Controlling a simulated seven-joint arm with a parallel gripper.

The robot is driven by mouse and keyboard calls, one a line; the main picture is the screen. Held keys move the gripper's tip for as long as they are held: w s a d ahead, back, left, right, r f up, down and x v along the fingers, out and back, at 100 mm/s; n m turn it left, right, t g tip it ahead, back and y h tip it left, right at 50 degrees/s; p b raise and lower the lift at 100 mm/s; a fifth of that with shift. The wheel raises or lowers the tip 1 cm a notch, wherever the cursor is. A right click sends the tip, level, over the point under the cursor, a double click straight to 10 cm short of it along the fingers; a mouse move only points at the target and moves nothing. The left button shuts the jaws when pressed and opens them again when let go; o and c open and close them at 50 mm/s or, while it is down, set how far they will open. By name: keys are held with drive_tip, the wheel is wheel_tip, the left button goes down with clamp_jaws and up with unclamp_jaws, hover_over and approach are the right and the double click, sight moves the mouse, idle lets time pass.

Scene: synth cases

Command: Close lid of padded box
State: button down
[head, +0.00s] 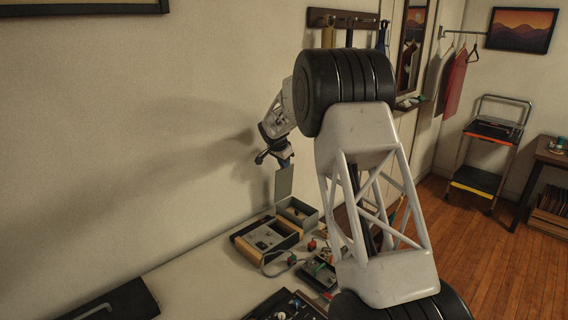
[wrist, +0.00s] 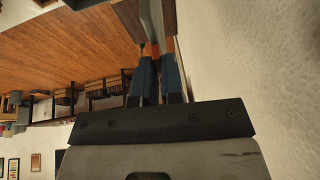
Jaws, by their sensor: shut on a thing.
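The padded box (head: 308,220) stands on the table near the wall, an open grey-green case with dark contents. Its lid (head: 284,184) stands upright at the back of the box. My gripper (head: 285,163) is at the lid's top edge, with its blue fingers pointing down and shut on the lid. In the wrist view, the two blue fingers (wrist: 158,62) are close together, and the grey lid (wrist: 152,18) runs out beyond their tips. The exact contact between fingers and lid is small and partly hidden.
A device with wooden sides (head: 265,238) sits just left of the box. Small coloured parts (head: 312,244) and a green-edged device (head: 320,271) lie in front. A black case (head: 120,302) is at the front left. The wall is close behind; the table between is bare.

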drive_tip(key=shift+d, duration=0.1)
drive_tip(key=s+d+f+m+t+y, duration=0.1)
drive_tip(key=s+d+f+t+y, duration=0.2)
drive_tip(key=s+d+f, duration=0.9)
wheel_tip(320, 180, down, 2)
drive_tip(key=shift+s+d+f+t, duration=0.15)
drive_tip(key=shift+d+f+t, duration=0.15)
drive_tip(key=shift+d, duration=0.1)
drive_tip(key=c, duration=1.3)
unclamp_jaws()
drive_tip(key=shift+a+r, duration=0.1)
drive_tip(key=shift+o, duration=0.2)
drive_tip(key=shift+r, duration=0.15)
drive_tip(key=v, duration=0.7)
drive_tip(key=shift+s, duration=0.2)
drive_tip(key=shift+r, duration=0.2)
